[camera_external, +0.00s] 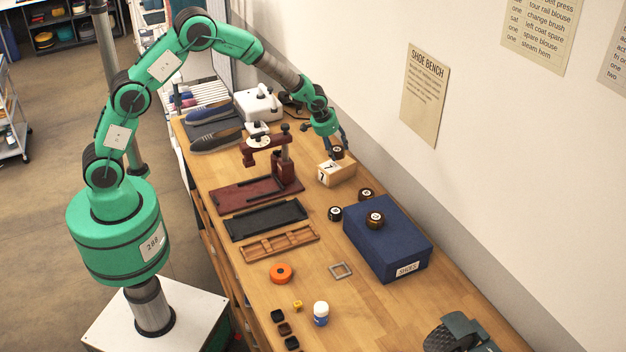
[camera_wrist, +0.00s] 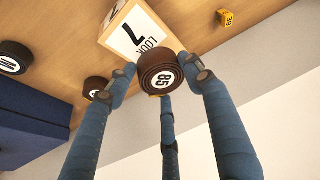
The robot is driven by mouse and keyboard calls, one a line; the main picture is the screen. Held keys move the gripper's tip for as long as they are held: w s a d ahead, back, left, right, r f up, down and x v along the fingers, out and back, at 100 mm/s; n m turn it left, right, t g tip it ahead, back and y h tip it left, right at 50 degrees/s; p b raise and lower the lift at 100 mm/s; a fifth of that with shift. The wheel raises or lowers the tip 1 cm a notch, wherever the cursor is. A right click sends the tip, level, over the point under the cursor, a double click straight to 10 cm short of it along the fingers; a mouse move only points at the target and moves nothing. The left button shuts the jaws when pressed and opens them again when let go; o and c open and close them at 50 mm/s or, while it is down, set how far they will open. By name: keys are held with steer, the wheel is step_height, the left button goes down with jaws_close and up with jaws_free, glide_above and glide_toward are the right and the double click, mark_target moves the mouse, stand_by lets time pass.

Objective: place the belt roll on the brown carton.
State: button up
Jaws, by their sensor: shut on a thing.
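The belt roll is a dark brown coil with a white disc on its face. It sits between my fingertips in the wrist view (camera_wrist: 160,72), its disc reading 85, and shows small in the external view (camera_external: 337,153). My gripper (camera_external: 336,145) points down and its fingers are shut around the roll. The brown carton (camera_external: 343,175) is a light tan box marked 7, directly below the roll at the wall side of the bench. In the wrist view the carton (camera_wrist: 122,42) is partly covered by the roll. I cannot tell whether roll and carton touch.
A blue shoe box (camera_external: 390,247) stands nearer the camera with one similar roll (camera_external: 375,220) on top. Other rolls (camera_external: 335,213) and (camera_external: 366,194) lie beside it. A dark red press (camera_external: 283,172) stands left of the carton. A white machine (camera_external: 258,105) is behind.

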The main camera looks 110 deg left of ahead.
steer(key=shift+f, duration=1.8)
steer(key=shift+f, duration=0.15)
steer(key=o, duration=1.2)
steer(key=shift+o, duration=0.2)
steer(key=v, duration=1.2)
steer(key=shift+d, duration=0.15)
